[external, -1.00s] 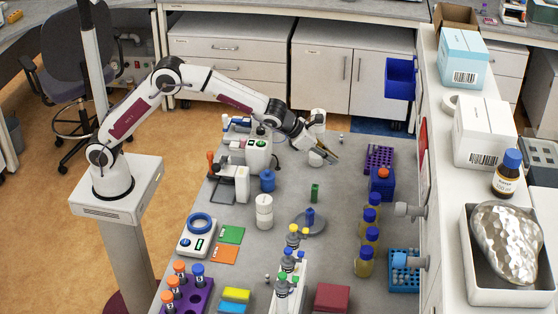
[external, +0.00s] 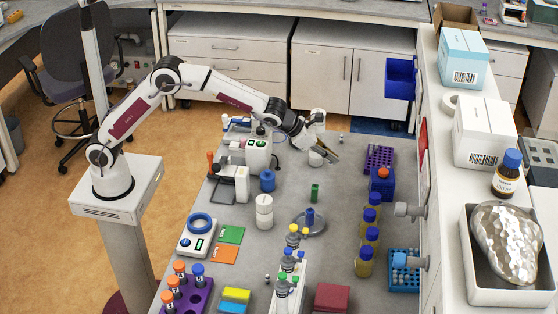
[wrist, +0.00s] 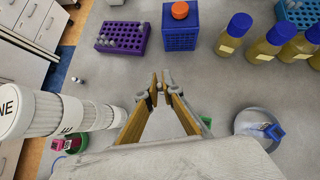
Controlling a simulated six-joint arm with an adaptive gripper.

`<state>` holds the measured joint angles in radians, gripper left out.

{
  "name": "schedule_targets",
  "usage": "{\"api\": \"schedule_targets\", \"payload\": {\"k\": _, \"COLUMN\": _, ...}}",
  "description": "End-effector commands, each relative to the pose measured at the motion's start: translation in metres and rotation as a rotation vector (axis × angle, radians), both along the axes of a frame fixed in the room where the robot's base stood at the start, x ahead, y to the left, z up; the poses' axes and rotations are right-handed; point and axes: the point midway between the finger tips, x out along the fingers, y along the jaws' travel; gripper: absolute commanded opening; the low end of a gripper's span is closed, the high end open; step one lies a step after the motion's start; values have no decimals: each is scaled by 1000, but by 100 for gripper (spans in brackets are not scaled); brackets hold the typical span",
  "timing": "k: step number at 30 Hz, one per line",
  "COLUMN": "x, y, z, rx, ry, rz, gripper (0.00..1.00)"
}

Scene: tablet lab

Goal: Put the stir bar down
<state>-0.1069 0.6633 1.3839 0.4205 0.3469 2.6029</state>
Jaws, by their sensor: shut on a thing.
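My gripper (external: 334,157) is over the far part of the grey bench, left of the purple rack, pointing down to the right. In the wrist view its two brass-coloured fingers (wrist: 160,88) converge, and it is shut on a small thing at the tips. I take this to be the stir bar, but it is too small and too much covered by the fingertips to make out clearly. A round grey dish (wrist: 247,116) with a blue object (wrist: 273,130) in it is to the right in the wrist view; it also shows in the external view (external: 322,228).
A purple rack (external: 379,159), a blue box with an orange cap (external: 382,185) and several blue-capped bottles (external: 371,215) line the bench's right side. Bare bench lies below the gripper and around the block.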

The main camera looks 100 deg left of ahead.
Motion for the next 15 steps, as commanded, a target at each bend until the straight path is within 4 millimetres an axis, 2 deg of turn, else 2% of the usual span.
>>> {"api": "schedule_targets", "payload": {"k": 5, "x": 2, "y": -15, "z": 1, "rx": 0, "ry": 0, "rz": -20, "gripper": 0}}
{"api": "schedule_targets", "payload": {"k": 8, "x": 4, "y": -32, "z": 3, "rx": -1, "ry": 0, "rz": -42, "gripper": 0}}
{"api": "schedule_targets", "payload": {"k": 11, "x": 7, "y": -56, "z": 9, "rx": 0, "ry": -1, "rz": -73, "gripper": 0}}
{"api": "schedule_targets", "payload": {"k": 15, "x": 8, "y": -99, "z": 19, "rx": 0, "ry": -2, "rz": -128, "gripper": 0}}
